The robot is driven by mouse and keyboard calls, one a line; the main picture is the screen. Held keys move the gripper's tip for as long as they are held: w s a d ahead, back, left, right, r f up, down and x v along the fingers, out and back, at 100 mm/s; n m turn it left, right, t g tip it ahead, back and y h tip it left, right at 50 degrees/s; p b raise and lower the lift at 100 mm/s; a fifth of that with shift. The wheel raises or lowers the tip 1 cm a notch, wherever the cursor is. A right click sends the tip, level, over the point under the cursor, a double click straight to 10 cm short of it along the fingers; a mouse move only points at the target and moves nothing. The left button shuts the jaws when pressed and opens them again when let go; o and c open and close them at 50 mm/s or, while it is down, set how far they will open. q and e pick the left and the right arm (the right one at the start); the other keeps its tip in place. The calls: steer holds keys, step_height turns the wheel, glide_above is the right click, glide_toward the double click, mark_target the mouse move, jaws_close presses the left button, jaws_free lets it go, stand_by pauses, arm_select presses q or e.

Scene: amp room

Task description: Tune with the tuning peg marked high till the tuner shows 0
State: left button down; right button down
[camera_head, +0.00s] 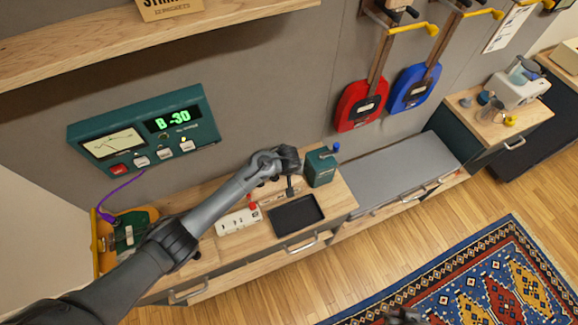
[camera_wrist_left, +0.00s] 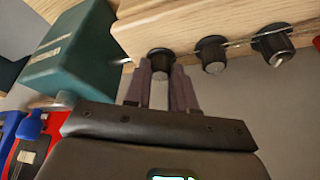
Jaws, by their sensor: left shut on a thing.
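The tuner (camera_head: 140,140) is a green wall box with a needle dial. Its green display (camera_head: 173,119) reads B -30. In the left wrist view, several black tuning pegs stick out of a wooden headstock (camera_wrist_left: 190,22). My left gripper (camera_head: 288,160) is shut on the peg (camera_wrist_left: 160,62) nearest the green box, its fingers (camera_wrist_left: 162,80) on either side. No marking on the pegs is readable, and my arm hides most of the headstock in the head view. A dark piece at the bottom edge of the head view looks like my right gripper (camera_head: 402,315); its jaws are unclear.
A green box (camera_head: 321,167) stands on the bench beside the gripper. A black tray (camera_head: 296,213) and a white pedal strip (camera_head: 238,221) lie in front. Red (camera_head: 361,105) and blue (camera_head: 412,88) guitar-like items hang on the wall. A wooden shelf (camera_head: 130,40) is above.

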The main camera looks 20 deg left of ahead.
arm_select(q)
steer(key=shift+a+r+m+h+p, duration=0.15)
steer(key=shift+m+h+p, duration=0.25)
steer(key=shift+m+p, duration=0.35)
steer(key=m+h+p, duration=0.1)
steer(key=m, duration=0.2)
steer(key=shift+a+m+h+p, duration=0.1)
steer(key=shift+m+h+p, duration=0.35)
steer(key=shift+m, duration=0.7)
steer(key=shift+m+h, duration=0.45)
steer(key=shift+m, duration=0.85)
steer(key=shift+g, duration=0.3)
steer(key=shift+f, duration=0.2)
steer(key=c, duration=0.9)
jaws_free()
steer(key=shift+c, duration=0.2)
steer(key=shift+r, duration=0.1)
